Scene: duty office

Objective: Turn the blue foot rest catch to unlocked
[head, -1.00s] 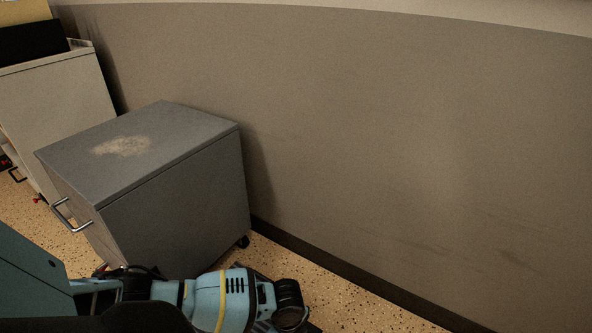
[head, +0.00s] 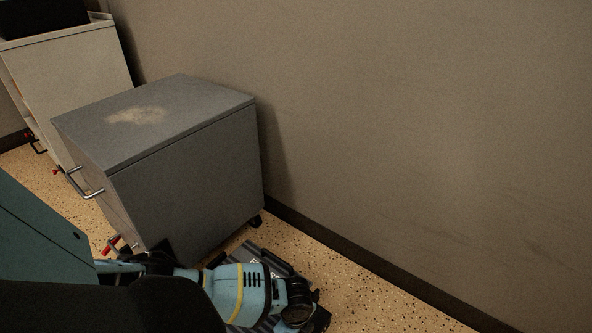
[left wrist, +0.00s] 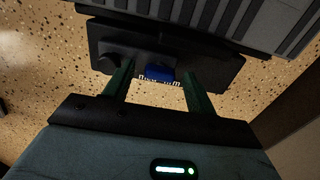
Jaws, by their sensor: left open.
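The foot rest shows in the left wrist view as a ribbed grey top (left wrist: 225,18) with a dark front panel (left wrist: 220,70). The blue catch (left wrist: 160,72) sits on that panel, with small white lettering just below it that I cannot read. In the head view the foot rest (head: 258,250) lies on the floor, partly hidden by my left arm. My right gripper is out of view.
A grey cabinet (head: 190,165) on castors, with a metal handle (head: 85,182) and a red lever (head: 112,244), stands behind the foot rest. A pale cabinet (head: 70,75) is further left. The wall (head: 420,120) closes the right side. Speckled floor (head: 360,290) is bare there.

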